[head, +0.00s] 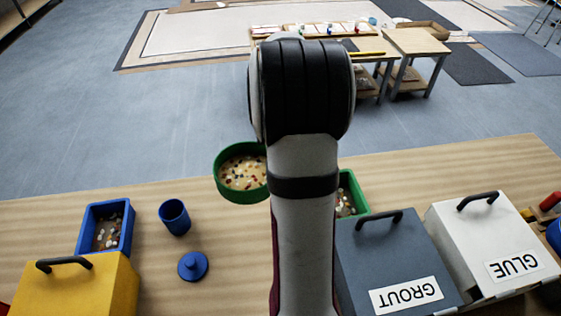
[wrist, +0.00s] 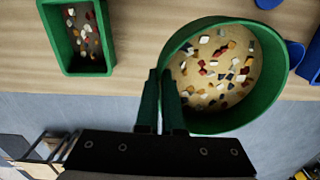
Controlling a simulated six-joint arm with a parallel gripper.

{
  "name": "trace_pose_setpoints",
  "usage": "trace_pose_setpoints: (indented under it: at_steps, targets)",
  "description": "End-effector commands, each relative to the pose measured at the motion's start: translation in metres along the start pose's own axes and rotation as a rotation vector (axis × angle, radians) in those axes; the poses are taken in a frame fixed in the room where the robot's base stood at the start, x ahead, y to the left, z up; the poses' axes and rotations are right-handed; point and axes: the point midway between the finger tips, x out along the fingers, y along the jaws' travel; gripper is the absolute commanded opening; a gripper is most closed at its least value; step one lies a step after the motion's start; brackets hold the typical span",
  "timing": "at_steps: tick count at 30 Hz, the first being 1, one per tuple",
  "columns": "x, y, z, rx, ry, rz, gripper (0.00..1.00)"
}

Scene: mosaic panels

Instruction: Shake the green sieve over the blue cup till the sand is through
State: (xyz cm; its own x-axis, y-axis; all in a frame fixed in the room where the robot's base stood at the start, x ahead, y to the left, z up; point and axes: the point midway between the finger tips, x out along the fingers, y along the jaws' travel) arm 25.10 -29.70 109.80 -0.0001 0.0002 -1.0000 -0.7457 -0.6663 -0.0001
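The green sieve (head: 226,190) is round and holds tan sand with several coloured chips. In the wrist view the sieve (wrist: 270,108) is at the right, its rim between the fingers of my gripper (wrist: 161,85), which is shut on it. The arm hides the gripper in the head view. The sieve appears level and up off the table, near the table's far edge. The blue cup (head: 174,218) stands upright on the table, to the left of and nearer than the sieve; the sieve is not above it. In the wrist view the cup (wrist: 295,52) shows partly beyond the sieve.
A blue lid (head: 193,266) lies nearer than the cup. A blue tray (head: 124,240) with chips and a yellow box (head: 80,290) stand left. A green tray (head: 358,190), the GROUT box (head: 370,245) and the GLUE box (head: 490,230) stand right.

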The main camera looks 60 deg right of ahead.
Motion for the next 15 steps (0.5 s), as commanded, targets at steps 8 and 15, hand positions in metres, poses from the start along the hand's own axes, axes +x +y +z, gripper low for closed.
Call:
trace_pose_setpoints:
  at_steps: [8,15]
  targets:
    - [0.000,-0.010,0.001,-0.001,0.001,0.000,0.00]
    - [0.000,-0.018,0.002,-0.001,0.001,0.000,0.00]
